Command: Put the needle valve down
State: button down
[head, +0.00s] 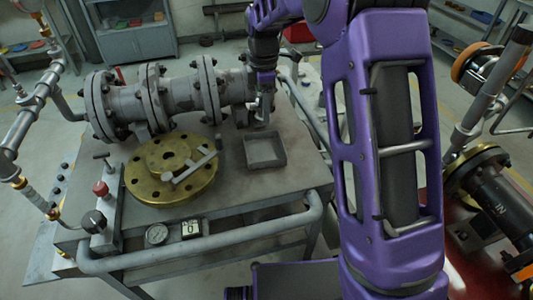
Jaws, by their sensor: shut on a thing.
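My gripper (262,104) points down above the back of the bench, just behind the small grey open tray (265,151). It is shut on a small grey metal piece, which I take to be the needle valve (260,114). The piece is small, and the fingers partly hide it. I cannot tell whether it touches the bench. The tray looks empty.
A flanged grey pipe assembly (180,96) lies along the back of the bench (240,190), close to my gripper. A brass flange (140,183) with a grey T-shaped tool (193,168) on it lies left of the tray. A gauge (156,235) is at the front edge.

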jog(key=shift+w+d+f, duration=0.15)
jog(key=shift+d, duration=0.2)
jog(key=shift+f, duration=0.35)
jog(key=b, duration=0.2)
send_over(267, 149)
notch_tip(267, 149, down, 9)
jog(key=shift+f, duration=0.1)
jog(key=shift+f, duration=0.1)
jog(key=shift+f, duration=0.15)
jog(key=c, duration=0.5)
grip_release()
jog(key=shift+c, duration=0.2)
notch_tip(267, 149, up, 12)
jog(key=shift+r+p, duration=0.2)
jog(key=shift+p, duration=0.85)
